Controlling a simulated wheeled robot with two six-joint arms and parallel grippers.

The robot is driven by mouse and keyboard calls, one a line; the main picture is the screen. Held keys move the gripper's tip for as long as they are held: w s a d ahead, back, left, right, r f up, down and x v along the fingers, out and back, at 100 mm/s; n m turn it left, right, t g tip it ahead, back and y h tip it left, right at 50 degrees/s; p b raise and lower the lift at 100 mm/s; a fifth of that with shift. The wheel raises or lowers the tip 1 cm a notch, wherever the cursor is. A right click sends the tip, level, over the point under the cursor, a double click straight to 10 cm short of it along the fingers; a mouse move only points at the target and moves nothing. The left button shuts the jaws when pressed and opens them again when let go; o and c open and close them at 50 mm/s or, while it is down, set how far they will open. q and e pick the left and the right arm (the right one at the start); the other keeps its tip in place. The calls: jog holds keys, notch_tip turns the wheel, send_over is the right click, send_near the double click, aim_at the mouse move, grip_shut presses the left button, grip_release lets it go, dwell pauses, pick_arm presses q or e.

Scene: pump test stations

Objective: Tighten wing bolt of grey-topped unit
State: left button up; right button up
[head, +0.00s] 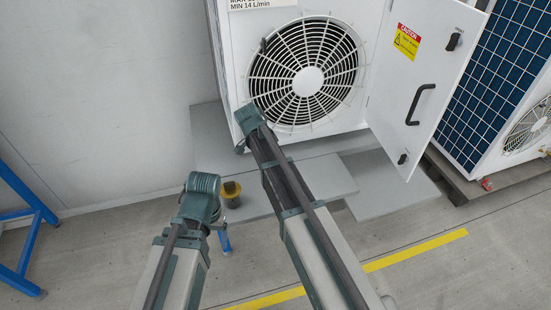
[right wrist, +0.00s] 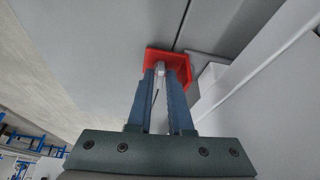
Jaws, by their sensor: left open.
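My left gripper (head: 224,240) hangs below the bent left wrist, mostly hidden by it; one blue finger shows over the floor, apart from the units. My right arm reaches up to the lower left front of a white fan unit in the head view, where its gripper is hidden. In the right wrist view my right gripper (right wrist: 163,76) has its two blue fingers close together at a red bracket (right wrist: 156,55). A small pale piece (right wrist: 160,70) sits between the fingertips; I cannot tell whether they grip it. No wing bolt or grey top is clearly recognisable.
The white fan unit (head: 232,65) stands on a grey slab (head: 210,150), its door (head: 425,85) open to the right. A blue-panelled unit (head: 500,75) stands farther right. A small yellow-and-black object (head: 231,194) is beside my left wrist. A blue frame (head: 28,215) stands at far left.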

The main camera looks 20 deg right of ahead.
jog(key=shift+o, duration=1.3)
jog(key=p+v, duration=1.2)
jog(key=v, duration=0.1)
jog(key=shift+a+r+p, duration=0.15)
jog(key=shift+r+p, duration=0.25)
jog(key=shift+o, duration=0.3)
jog(key=shift+s, duration=0.1)
